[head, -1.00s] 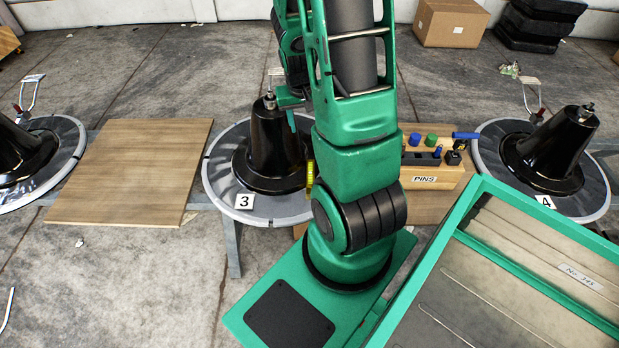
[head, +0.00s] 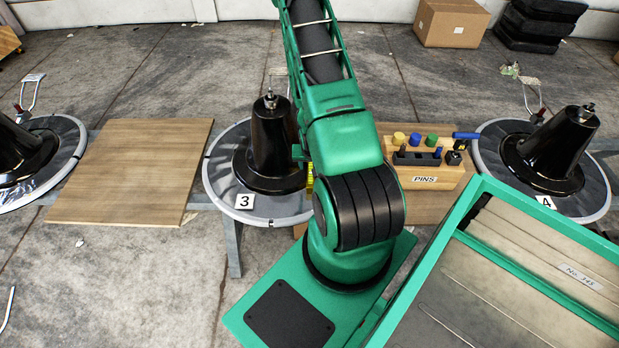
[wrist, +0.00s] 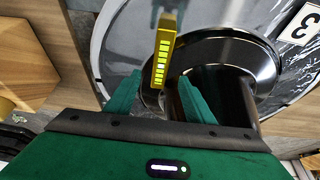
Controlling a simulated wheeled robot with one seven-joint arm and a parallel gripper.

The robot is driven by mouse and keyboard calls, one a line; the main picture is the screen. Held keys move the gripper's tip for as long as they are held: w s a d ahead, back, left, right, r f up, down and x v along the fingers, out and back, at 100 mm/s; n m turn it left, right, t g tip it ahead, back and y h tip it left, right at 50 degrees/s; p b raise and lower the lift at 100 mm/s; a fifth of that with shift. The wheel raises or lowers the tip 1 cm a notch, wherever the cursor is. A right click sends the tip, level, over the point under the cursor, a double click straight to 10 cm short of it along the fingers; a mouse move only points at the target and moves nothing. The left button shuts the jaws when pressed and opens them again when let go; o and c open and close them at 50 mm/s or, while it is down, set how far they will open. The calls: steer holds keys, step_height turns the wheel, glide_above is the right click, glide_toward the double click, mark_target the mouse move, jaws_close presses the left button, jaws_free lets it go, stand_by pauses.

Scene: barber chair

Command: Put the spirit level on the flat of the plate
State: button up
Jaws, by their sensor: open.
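In the head view only a yellow sliver of the level (head: 309,181) shows, right of the black cone, beside my arm. The plate (head: 222,178) is the round grey disc with a pale rim marked 3; its rim also shows in the wrist view (wrist: 104,30). My gripper (wrist: 160,78) is open, its green fingers on either side of the level's near end. I cannot tell whether they touch it. In the head view my arm mostly hides the gripper.
The black cone (head: 272,145) rises from the plate's middle, close to my gripper. A wooden board (head: 135,170) lies left of the plate. A wooden pin block (head: 432,175) with coloured pins stands right of my arm. Another plate with a cone (head: 555,150) is farther right.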

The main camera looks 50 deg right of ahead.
steer(key=x, duration=0.4)
steer(key=shift+f, duration=0.15)
steer(key=shift+a+x, duration=0.15)
steer(key=shift+x, duration=1.2)
steer(key=shift+a+x, duration=0.2)
steer(key=shift+x, duration=1.15)
steer(key=shift+s+f, duration=0.1)
steer(key=shift+f, duration=0.05)
jaws_close()
